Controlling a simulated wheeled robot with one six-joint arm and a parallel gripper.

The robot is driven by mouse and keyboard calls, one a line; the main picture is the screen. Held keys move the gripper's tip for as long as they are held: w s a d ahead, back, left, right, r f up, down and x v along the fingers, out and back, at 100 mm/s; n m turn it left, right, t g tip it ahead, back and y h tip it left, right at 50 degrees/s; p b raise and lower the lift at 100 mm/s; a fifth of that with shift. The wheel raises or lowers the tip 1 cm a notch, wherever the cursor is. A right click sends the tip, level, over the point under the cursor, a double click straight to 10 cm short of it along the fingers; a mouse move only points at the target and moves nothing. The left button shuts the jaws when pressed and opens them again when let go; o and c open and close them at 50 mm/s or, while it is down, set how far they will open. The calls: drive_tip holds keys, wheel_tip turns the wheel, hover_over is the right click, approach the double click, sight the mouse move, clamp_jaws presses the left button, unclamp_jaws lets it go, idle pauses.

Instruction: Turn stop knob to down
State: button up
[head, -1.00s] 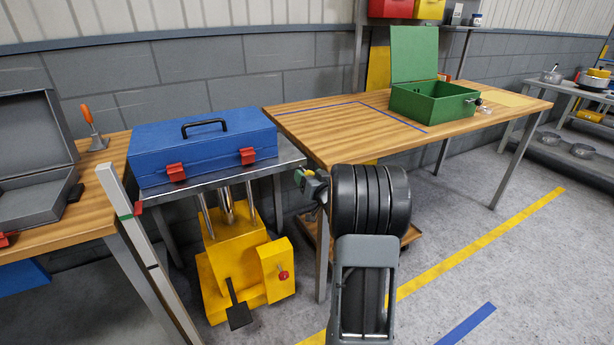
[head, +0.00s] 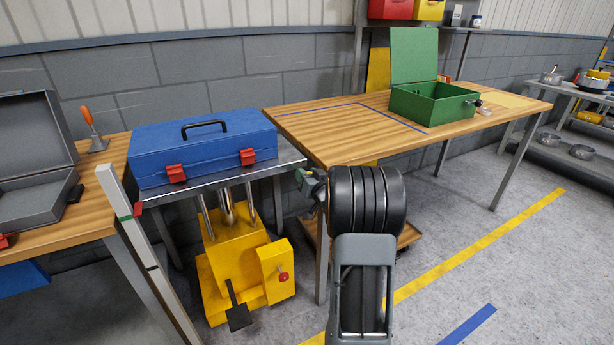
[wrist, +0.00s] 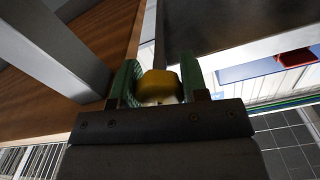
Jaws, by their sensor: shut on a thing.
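A yellow, rounded knob with a pale lower part (wrist: 158,84) sits between the green fingers of my gripper (wrist: 160,88) in the wrist view. The fingers touch its two sides, and part of it is hidden behind the gripper body. In the head view my gripper (head: 304,181) is at the right end of the steel lift table, by the left front leg of the wooden table. The knob is hidden there. I cannot read which way the knob points.
A blue toolbox (head: 205,150) with red latches lies on the lift table (head: 290,156). The yellow lift base (head: 232,270) has a pedal and a small red button. The wooden table (head: 350,130) holds an open green box (head: 432,103). Floor is free at right.

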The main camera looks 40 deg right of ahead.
drive_tip(key=shift+c, duration=0.4)
drive_tip(key=shift+n+b, duration=0.3)
drive_tip(key=shift+b, duration=0.05)
drive_tip(key=n+b, duration=0.2)
drive_tip(key=b, duration=0.1)
drive_tip(key=shift+f+n, duration=0.2)
drive_tip(key=shift+n, duration=0.2)
drive_tip(key=n+b, duration=0.9)
drive_tip(key=n, duration=0.1)
drive_tip(key=shift+a+n, duration=0.1)
drive_tip(key=shift+n, duration=0.3)
drive_tip(key=shift+r+n+b, duration=0.1)
drive_tip(key=shift+n+b, duration=1.5)
drive_tip(key=shift+n, duration=0.2)
drive_tip(key=o, duration=0.9)
